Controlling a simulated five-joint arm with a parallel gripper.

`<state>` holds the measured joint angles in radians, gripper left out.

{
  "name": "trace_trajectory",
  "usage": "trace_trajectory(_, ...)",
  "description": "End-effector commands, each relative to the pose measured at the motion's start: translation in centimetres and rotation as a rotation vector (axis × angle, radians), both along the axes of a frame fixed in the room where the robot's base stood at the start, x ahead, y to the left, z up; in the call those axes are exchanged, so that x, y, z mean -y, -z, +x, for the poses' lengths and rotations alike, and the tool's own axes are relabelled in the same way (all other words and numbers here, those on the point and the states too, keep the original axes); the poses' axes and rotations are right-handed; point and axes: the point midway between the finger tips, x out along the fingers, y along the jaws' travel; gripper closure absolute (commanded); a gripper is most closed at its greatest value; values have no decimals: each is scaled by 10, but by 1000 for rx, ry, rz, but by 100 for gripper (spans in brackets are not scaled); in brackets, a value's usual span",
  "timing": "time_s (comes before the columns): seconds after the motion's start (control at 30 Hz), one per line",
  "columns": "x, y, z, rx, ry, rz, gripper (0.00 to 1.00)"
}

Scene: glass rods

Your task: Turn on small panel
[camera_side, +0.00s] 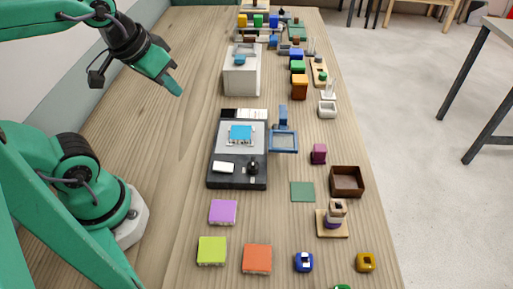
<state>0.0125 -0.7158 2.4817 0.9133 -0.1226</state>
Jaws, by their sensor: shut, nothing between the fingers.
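A dark panel unit (215,182) lies on the wooden table, left of its middle line. It has a grey top, a white rectangular key (223,167), a small black knob (253,167) and a blue block (241,132) on it. No label or lit lamp can be made out, and I cannot tell whether this unit is the small panel or whether it is on. My green gripper (177,91) is in the air up and left of the unit, apart from it. Its fingers are together and hold nothing.
A white box (241,80) stands behind the unit. A blue framed part (284,140) sits at its right. Purple (223,212), lime (212,250) and orange (257,258) squares lie in front. A brown tray (347,181) is at right. The table's left side is clear.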

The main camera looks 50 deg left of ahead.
Motion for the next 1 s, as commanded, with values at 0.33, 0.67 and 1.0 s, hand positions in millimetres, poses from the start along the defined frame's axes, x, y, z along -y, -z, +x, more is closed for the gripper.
trace_trajectory(0.33,9,5,10,-87,-271,-134,100)
trace_trajectory(0.67,19,10,20,-174,-573,-247,100)
trace_trajectory(1.0,30,17,31,-252,-895,-330,100)
